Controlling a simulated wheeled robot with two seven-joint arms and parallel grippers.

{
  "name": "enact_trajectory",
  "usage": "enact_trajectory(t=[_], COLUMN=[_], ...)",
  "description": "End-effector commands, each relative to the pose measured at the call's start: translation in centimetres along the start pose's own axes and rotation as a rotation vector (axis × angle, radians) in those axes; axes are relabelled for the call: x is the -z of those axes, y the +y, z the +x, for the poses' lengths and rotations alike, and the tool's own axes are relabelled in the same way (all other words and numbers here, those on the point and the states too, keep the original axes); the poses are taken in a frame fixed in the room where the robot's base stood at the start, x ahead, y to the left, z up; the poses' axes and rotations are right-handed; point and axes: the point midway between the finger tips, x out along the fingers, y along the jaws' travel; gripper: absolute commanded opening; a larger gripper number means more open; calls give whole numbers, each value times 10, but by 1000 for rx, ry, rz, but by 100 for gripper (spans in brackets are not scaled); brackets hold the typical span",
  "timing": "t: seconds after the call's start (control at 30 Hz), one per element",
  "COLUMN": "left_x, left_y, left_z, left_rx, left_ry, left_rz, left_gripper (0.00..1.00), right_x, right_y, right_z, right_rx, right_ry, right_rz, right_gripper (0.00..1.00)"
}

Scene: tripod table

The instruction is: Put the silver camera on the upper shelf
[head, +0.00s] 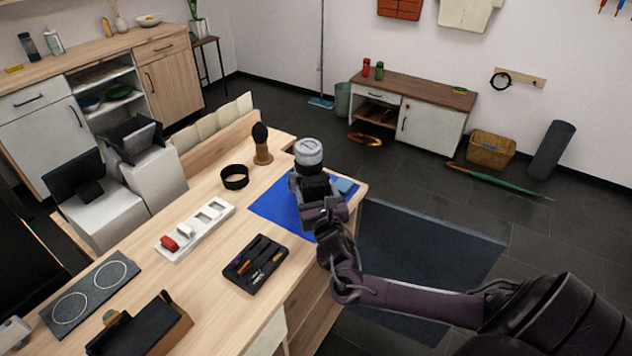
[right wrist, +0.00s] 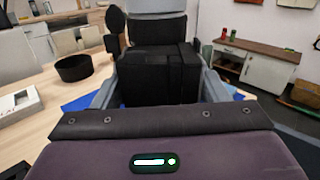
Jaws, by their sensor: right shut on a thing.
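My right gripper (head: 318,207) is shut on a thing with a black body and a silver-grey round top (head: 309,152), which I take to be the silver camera. It is held upright over the blue mat (head: 272,205) at the table's far right end; I cannot tell whether its base touches. In the right wrist view, the black body (right wrist: 158,72) sits between the grey fingers. Open white shelves (head: 102,75) are in the wooden cabinet at the upper left, an upper board above a lower one with dishes. My left gripper is not in view.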

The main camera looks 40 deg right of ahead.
Motion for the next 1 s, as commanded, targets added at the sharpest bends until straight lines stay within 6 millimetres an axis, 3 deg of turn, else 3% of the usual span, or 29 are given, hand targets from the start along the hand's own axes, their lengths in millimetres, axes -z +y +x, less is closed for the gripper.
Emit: enact_trajectory(t=[0.3,1.0], left_x=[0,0], left_y=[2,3], left_z=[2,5], left_rx=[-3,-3], left_ry=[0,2], left_rz=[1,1], left_gripper=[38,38], right_x=[30,45], right_y=[2,3], right_z=[1,0], right_rx=[2,1], right_ry=[-9,-3], right_rz=[3,-1], right_gripper=[0,0])
